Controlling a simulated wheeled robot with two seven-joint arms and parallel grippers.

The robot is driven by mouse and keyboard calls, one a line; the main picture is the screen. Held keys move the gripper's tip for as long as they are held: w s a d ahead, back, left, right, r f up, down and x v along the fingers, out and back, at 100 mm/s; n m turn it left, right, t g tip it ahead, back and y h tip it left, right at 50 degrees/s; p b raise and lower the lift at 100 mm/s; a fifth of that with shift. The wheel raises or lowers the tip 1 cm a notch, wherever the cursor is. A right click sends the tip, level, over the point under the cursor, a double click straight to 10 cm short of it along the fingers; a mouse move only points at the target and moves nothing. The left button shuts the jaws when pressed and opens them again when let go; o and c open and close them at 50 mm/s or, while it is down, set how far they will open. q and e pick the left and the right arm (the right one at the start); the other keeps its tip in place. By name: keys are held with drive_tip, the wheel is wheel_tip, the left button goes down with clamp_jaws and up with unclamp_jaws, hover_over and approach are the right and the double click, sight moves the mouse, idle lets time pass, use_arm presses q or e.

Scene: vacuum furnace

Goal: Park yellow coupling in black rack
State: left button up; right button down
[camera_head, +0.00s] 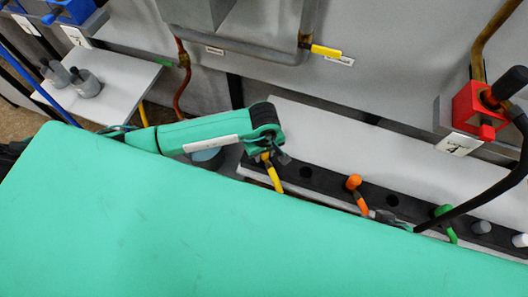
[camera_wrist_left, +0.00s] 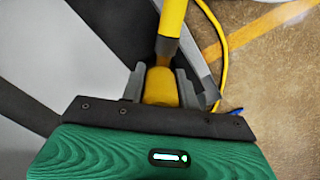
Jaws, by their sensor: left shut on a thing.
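My left gripper (camera_head: 275,157) is shut on the yellow coupling (camera_head: 266,157), near the left end of the black rack (camera_head: 330,184). In the left wrist view the yellow coupling (camera_wrist_left: 160,86) sits between the grey fingers (camera_wrist_left: 160,88), with its yellow hose (camera_wrist_left: 172,22) leading away upward. I cannot tell whether the coupling touches the rack. The rack has open dark holes and holds an orange coupling (camera_head: 354,182), a green one (camera_head: 443,210) and a grey one (camera_head: 481,227). A small grey-green piece (camera_head: 392,219), maybe my right gripper, shows beyond my body's edge, mostly hidden.
A red valve block (camera_head: 472,108) with a black hose (camera_head: 480,200) stands at the right. A yellow-handled valve (camera_head: 325,51) is on the back panel. A grey shelf (camera_head: 120,88) with two grey pieces is at the left. My green body hides the foreground.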

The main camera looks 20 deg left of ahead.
use_arm(q)
drive_tip(key=shift+f+b, duration=0.25)
drive_tip(key=shift+b, duration=0.05)
use_arm(e)
drive_tip(key=shift+f, duration=0.3)
use_arm(q)
drive_tip(key=o, duration=1.2)
drive_tip(key=shift+o, duration=0.2)
wheel_tip(320, 180, up, 14)
drive_tip(key=shift+f+p, duration=0.1)
drive_tip(key=shift+p, duration=0.7)
use_arm(e)
drive_tip(key=shift+s+d+r+g+h, duration=0.4)
drive_tip(key=shift+s+d+r+g, duration=0.3)
drive_tip(key=shift+s+d, duration=0.25)
use_arm(q)
drive_tip(key=shift+d, duration=0.1)
